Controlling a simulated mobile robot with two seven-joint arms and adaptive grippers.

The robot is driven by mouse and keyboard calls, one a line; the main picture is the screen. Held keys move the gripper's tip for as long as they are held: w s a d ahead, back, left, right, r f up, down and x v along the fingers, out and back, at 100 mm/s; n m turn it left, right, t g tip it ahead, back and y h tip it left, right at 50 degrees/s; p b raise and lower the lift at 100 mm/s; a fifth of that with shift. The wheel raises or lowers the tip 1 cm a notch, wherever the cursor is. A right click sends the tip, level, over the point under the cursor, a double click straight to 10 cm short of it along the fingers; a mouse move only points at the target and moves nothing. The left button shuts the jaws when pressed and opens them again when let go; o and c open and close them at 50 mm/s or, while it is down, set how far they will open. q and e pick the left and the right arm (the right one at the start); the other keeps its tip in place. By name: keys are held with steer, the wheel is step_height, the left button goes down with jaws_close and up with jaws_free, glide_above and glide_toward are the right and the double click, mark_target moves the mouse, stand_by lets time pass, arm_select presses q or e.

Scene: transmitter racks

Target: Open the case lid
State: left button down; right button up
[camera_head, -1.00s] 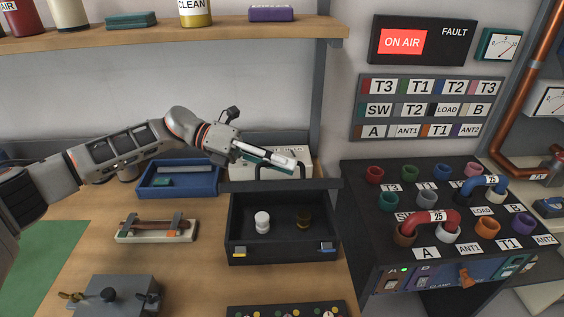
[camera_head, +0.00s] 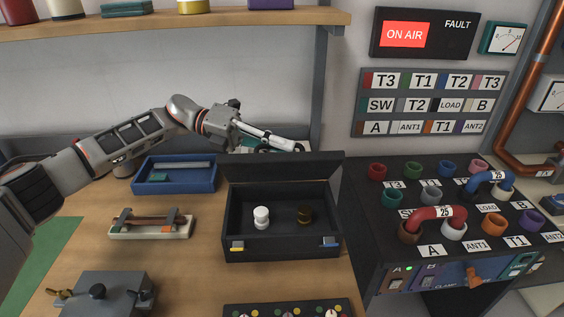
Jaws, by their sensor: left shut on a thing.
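The dark case (camera_head: 282,249) stands on the bench at the middle, with its inside in view. Its lid (camera_head: 283,169) is raised at the back edge, and its dark inner face shows. A yellow latch (camera_head: 237,246) and a blue latch (camera_head: 330,242) are on the front. My right gripper is not in view.
A blue tray (camera_head: 176,188) lies left of the case, with a small fixture (camera_head: 150,228) in front of it. A grey box (camera_head: 100,291) is at the front left. A dark patch panel (camera_head: 380,215) with coloured sockets stands close on the right. A shelf (camera_head: 230,20) runs above.

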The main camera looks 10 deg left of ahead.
arm_select(q)
steer(key=w+b, duration=0.1)
steer(key=w+n+b, duration=0.1)
steer(key=w+n+h+b, duration=0.1)
steer(key=b, duration=0.1)
steer(key=shift+w+a+f, duration=0.1)
steer(key=shift+a+f, duration=0.25)
steer(key=shift+w+a+r+n+g+b, duration=0.1)
steer(key=shift+w+r+n+g+b, duration=0.1)
steer(key=shift+w+n+b, duration=0.3)
steer(key=shift+w+a+r+n+g+b, duration=0.1)
steer(key=shift+w+n+g+b, duration=0.15)
steer(key=shift+n+b, duration=0.25)
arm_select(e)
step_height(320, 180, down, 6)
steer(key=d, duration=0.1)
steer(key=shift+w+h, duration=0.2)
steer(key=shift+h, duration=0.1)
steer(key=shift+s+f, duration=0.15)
arm_select(q)
steer(key=c, duration=2.2)
jaws_free()
steer(key=shift+o, duration=0.2)
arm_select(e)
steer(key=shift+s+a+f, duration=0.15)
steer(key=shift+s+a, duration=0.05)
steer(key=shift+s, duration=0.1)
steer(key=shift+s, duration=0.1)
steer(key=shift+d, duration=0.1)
